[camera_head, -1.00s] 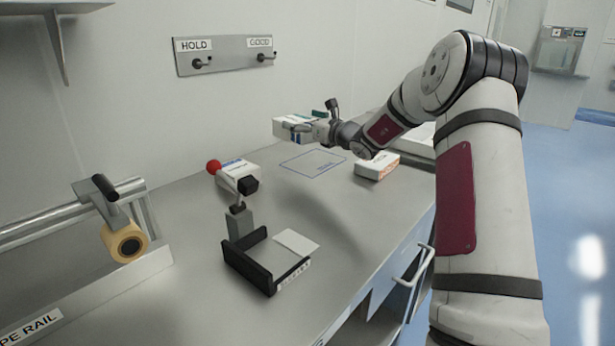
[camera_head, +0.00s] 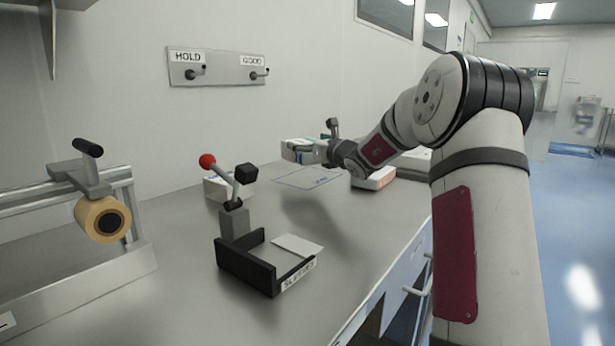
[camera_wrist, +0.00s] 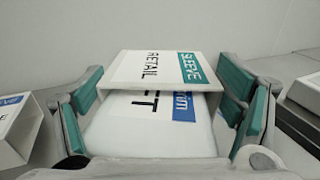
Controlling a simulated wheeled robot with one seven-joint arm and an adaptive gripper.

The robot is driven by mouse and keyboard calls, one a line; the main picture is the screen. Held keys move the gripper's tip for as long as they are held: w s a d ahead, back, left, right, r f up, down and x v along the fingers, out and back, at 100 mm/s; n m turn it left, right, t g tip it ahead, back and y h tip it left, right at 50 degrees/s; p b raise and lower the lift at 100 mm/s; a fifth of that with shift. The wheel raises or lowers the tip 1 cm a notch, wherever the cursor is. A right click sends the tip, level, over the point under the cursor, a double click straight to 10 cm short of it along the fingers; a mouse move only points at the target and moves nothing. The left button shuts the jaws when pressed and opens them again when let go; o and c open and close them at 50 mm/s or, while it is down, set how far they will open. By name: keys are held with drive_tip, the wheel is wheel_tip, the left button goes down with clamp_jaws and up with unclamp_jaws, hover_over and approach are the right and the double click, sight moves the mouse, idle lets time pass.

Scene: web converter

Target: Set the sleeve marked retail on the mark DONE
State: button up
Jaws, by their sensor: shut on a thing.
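The sleeve marked RETAIL (camera_wrist: 153,68), white with a teal label, is in my gripper (camera_wrist: 168,115). The teal finger pads press in from both sides in the wrist view. A white surface with a blue label and the letters "ET" (camera_wrist: 150,125) shows below the RETAIL face; I cannot tell if it is a separate box. In the head view the held sleeve (camera_head: 296,150) is at the far end of the bench, with my gripper (camera_head: 322,152) at its right. A blue outlined mark (camera_head: 308,178) lies just in front of and below it; its lettering is too small to read.
A white box (camera_head: 215,188) stands left of the mark, behind a red-knobbed lever (camera_head: 207,161) on a black fixture (camera_head: 246,265). A white and orange box (camera_head: 374,180) lies right of the mark. A tape roll (camera_head: 103,219) is at left.

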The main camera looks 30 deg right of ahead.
drive_tip(key=shift+f+b, duration=1)
drive_tip(key=shift+f, duration=2.25)
drive_tip(key=shift+f, duration=0.15)
drive_tip(key=o, duration=1.3)
drive_tip(key=shift+f, duration=0.1)
drive_tip(key=shift+s+r, duration=0.2)
drive_tip(key=shift+s, duration=0.2)
drive_tip(key=s+p, duration=0.1)
drive_tip(key=s, duration=1)
drive_tip(key=shift+s+a+p, duration=0.15)
drive_tip(key=shift+p, duration=0.25)
